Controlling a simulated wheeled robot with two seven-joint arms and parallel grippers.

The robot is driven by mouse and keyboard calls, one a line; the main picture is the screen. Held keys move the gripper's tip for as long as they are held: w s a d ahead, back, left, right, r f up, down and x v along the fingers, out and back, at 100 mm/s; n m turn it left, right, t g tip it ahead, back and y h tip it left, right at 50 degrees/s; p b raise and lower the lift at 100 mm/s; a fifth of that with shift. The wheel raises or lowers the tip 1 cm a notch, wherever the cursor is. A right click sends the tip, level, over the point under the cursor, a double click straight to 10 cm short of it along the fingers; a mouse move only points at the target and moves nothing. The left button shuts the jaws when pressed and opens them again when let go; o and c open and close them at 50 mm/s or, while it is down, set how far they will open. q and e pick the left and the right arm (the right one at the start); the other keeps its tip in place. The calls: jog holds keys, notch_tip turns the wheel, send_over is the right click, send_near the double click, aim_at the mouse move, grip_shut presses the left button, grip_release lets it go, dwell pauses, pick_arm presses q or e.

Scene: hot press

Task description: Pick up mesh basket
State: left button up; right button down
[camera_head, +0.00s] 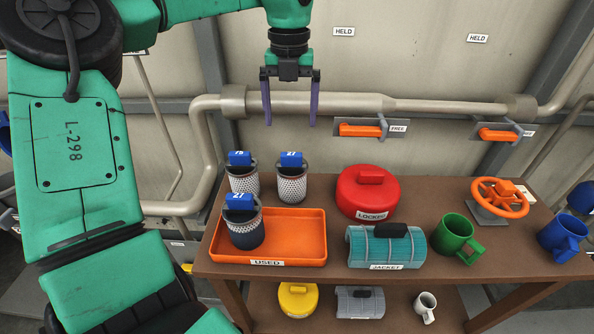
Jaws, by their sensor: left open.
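Two mesh baskets with pale perforated walls and blue tags stand upright side by side at the back left of the brown table. The left mesh basket (243,183) has a tag that seems to read 75. The right mesh basket (291,187) has a tag reading 27. A darker basket (246,234), also tagged 27, stands in the orange tray labelled USED. My left gripper (290,108) hangs in the air above and behind the two pale baskets, fingers pointing down, open and empty. My right gripper is not seen.
On the table (333,222) are the orange tray (300,240), a red LOCKED lid (368,195), a teal JACKET cylinder (385,250), a green mug (452,236), a blue mug (562,236) and an orange valve wheel (500,198). A pipe (350,103) and orange handles (360,130) line the wall behind.

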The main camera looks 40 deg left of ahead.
aim_at(292, 154)
pick_arm(q)
jog(key=f, duration=0.2)
jog(key=s+f, duration=0.1)
jog(key=f, duration=0.1)
jog(key=shift+d, duration=0.1)
jog(key=f, duration=0.2)
jog(key=f+p, duration=0.1)
jog(key=f, duration=0.1)
jog(key=f+p, duration=0.1)
jog(key=f, duration=0.1)
jog(key=shift+w+f, duration=0.4)
jog(key=shift+w, duration=0.1)
jog(key=c, duration=1.4)
grip_shut()
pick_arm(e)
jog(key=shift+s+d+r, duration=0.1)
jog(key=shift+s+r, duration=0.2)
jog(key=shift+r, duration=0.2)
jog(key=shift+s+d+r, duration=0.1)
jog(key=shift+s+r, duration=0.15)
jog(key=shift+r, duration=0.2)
pick_arm(q)
jog(key=shift+r, duration=0.15)
